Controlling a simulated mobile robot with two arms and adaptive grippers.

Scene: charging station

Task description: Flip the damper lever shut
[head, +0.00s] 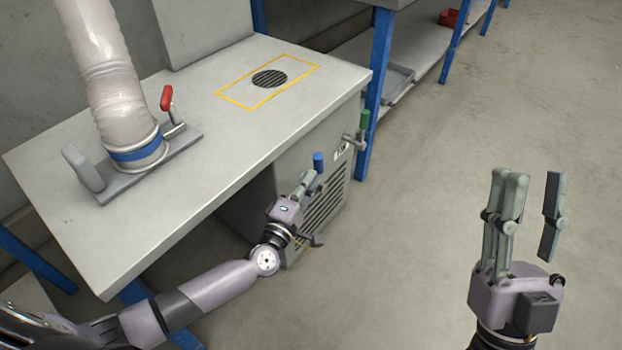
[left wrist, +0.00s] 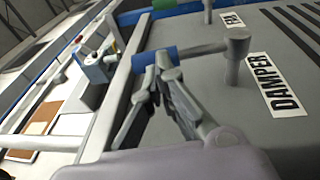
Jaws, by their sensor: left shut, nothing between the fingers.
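The damper lever has a blue grip (head: 318,161) and stands out from the front of the grey cabinet under the bench. In the left wrist view, its blue grip (left wrist: 150,60) is at the end of a grey arm on a post beside a DAMPER label (left wrist: 279,86). My left gripper (head: 308,176) is shut and empty, its fingertips right at the blue grip; whether they touch is unclear. The fingertips (left wrist: 166,66) partly cover the grip in the left wrist view. My right gripper (head: 534,180) is open and empty over the floor, away from the cabinet.
A green-gripped lever (head: 364,120) sits farther along the cabinet front. On the bench (head: 215,140) stand a ribbed duct (head: 105,75), a red-handled lever (head: 167,98) and a yellow-outlined round vent (head: 269,78). Blue-legged shelving is behind. The floor at right is clear.

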